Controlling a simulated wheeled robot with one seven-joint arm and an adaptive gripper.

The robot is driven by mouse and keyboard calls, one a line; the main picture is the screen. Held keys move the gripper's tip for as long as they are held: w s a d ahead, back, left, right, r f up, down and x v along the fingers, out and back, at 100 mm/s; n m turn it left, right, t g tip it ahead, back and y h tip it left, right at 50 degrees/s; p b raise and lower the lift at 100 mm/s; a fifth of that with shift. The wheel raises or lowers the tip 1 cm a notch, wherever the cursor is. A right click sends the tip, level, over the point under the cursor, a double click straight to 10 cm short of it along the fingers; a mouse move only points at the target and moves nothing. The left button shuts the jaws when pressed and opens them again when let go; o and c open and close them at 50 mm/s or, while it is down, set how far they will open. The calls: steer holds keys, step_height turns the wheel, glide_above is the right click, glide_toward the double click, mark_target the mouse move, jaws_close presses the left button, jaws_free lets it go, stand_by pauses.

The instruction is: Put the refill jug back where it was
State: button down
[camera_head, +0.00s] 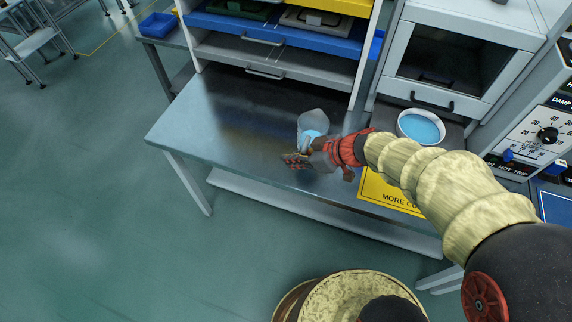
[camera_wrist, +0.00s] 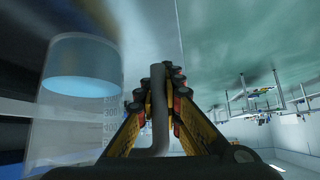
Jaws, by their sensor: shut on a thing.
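The refill jug (camera_head: 312,121) is a clear, translucent vessel with blue liquid in it, over the right part of the steel table (camera_head: 215,130) in the head view. In the wrist view the jug (camera_wrist: 77,110) stands at the left, with measuring marks on its wall. My gripper (camera_head: 299,160) is at the jug's near side. In the wrist view my gripper (camera_wrist: 162,78) is shut on the jug's grey handle (camera_wrist: 160,115). I cannot tell whether the jug's base touches the table.
A white bowl (camera_head: 421,126) of blue liquid stands right of the jug. A yellow sign (camera_head: 386,196) lies at the table's right. A drawer rack (camera_head: 285,62) stands behind, and a dial panel (camera_head: 535,135) at the far right. The table's left is clear.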

steer(key=w+f, duration=0.1)
steer(key=w+a+f+b, duration=0.1)
steer(key=f, duration=0.1)
steer(key=w+a+f, duration=0.1)
steer(key=f, duration=0.1)
steer(key=shift+w, duration=0.1)
steer(key=shift+f+b, duration=0.65)
steer(key=shift+f, duration=0.75)
steer(key=shift+f, duration=0.15)
steer(key=c, duration=1.9)
jaws_free()
steer(key=shift+r, duration=0.25)
steer(key=p+v, duration=0.3)
steer(key=v, duration=0.9)
steer(key=shift+a, duration=0.1)
